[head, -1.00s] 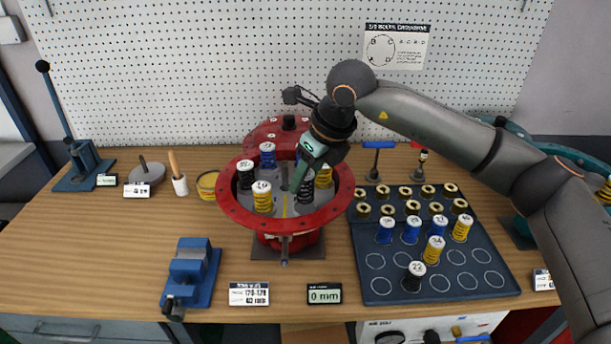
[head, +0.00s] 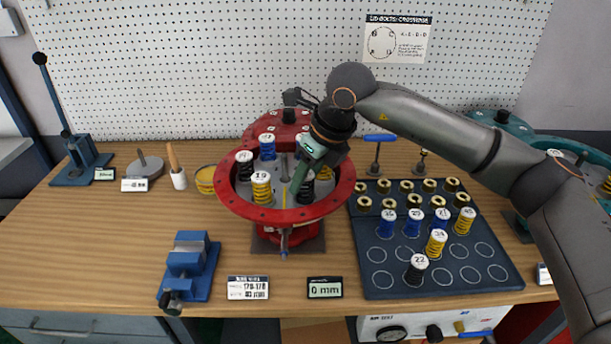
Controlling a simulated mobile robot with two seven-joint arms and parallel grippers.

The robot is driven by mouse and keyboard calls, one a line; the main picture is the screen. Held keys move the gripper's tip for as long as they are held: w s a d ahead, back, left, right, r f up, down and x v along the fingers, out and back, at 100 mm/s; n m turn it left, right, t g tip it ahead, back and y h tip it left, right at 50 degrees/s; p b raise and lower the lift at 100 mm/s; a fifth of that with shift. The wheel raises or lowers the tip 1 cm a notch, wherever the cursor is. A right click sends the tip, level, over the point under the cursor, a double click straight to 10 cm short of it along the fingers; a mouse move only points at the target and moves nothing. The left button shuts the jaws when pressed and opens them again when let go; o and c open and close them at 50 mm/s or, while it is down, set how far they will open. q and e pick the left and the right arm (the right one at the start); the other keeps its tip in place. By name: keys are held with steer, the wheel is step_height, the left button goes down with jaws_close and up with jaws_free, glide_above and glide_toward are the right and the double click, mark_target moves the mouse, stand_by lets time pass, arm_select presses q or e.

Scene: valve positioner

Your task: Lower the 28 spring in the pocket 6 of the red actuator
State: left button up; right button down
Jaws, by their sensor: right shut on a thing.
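The red actuator (head: 232,200) stands open mid-bench, its round flange facing up. Inside stand a black spring (head: 245,168) at left, a yellow spring (head: 262,190) in front, a blue spring (head: 268,148) at the back and a yellow spring (head: 326,172) at right. My right gripper (head: 300,180) reaches down into the actuator from the upper right, shut on a dark spring (head: 307,190) at the right side of the bowl. Its number is not readable, and the pocket beneath it is hidden. My left gripper is not in view.
A dark tray (head: 440,285) at right holds several brass pieces and blue, yellow and black springs. A blue vise (head: 188,265) and two displays (head: 248,288) (head: 324,288) lie in front. A teal housing (head: 510,125) stands at far right.

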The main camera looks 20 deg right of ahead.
steer(key=shift+f, duration=0.25)
steer(key=shift+c, duration=1.8)
jaws_free()
steer(key=shift+r, duration=0.1)
steer(key=b+v, duration=0.1)
steer(key=v, duration=1.1)
steer(key=shift+r, duration=0.2)
